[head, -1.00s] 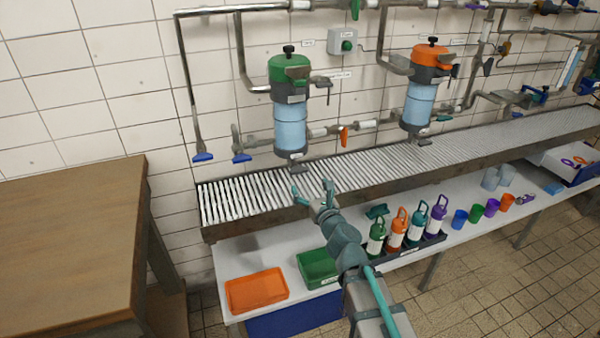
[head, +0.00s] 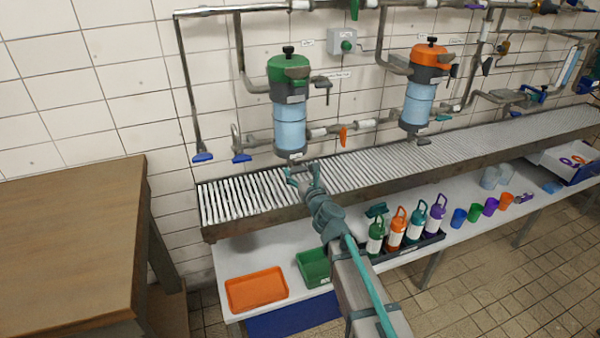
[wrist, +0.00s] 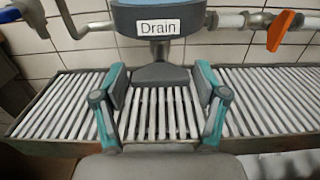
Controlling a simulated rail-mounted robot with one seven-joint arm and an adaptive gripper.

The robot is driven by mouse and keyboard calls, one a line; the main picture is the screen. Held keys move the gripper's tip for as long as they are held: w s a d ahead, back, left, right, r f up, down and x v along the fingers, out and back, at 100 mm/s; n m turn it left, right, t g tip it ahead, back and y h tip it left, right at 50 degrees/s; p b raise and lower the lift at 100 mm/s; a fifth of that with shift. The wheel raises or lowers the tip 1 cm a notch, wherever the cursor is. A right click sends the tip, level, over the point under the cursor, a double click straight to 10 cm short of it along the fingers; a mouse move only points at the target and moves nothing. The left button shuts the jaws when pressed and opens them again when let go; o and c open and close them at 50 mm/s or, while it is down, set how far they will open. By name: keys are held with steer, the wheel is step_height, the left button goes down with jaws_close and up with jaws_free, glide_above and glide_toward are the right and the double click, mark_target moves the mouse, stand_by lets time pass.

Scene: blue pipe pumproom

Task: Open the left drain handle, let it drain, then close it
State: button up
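The left filter housing (head: 289,125) has a green top and a light blue body and hangs on the tiled wall. In the wrist view its base carries a "Drain" label (wrist: 158,27). Below the label is the grey drain handle (wrist: 161,74), a flat, flared piece. In the head view the handle is small and partly hard to make out behind the fingertips. My gripper (head: 302,178) is open and empty just in front of and below the housing. In the wrist view the fingers (wrist: 160,92) stand on either side of the handle, apart from it.
A slatted metal grate (head: 380,160) runs under the housings. An orange-topped housing (head: 420,100) hangs to the right. An orange valve lever (wrist: 281,30) is right of the drain. Several bottles (head: 396,232) stand on the lower shelf, with an orange tray (head: 257,290) at left.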

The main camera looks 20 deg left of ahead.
steer(key=c, duration=0.7)
steer(key=shift+n+b, duration=0.3)
steer(key=n+b, duration=0.2)
steer(key=shift+a+f+n, duration=0.1)
steer(key=shift+f+n, duration=0.05)
steer(key=shift+n, duration=0.15)
steer(key=n+b, duration=0.3)
steer(key=n, duration=0.2)
steer(key=shift+s, duration=0.1)
steer(key=shift+a+f+n+b, duration=0.1)
steer(key=shift+n+b, duration=1.4)
steer(key=shift+n, duration=0.95)
steer(key=shift+f+n+b, duration=0.1)
steer(key=shift+n+b, duration=1.4)
steer(key=shift+n, duration=0.95)
steer(key=shift+r, duration=0.1)
steer(key=o, duration=1.2)
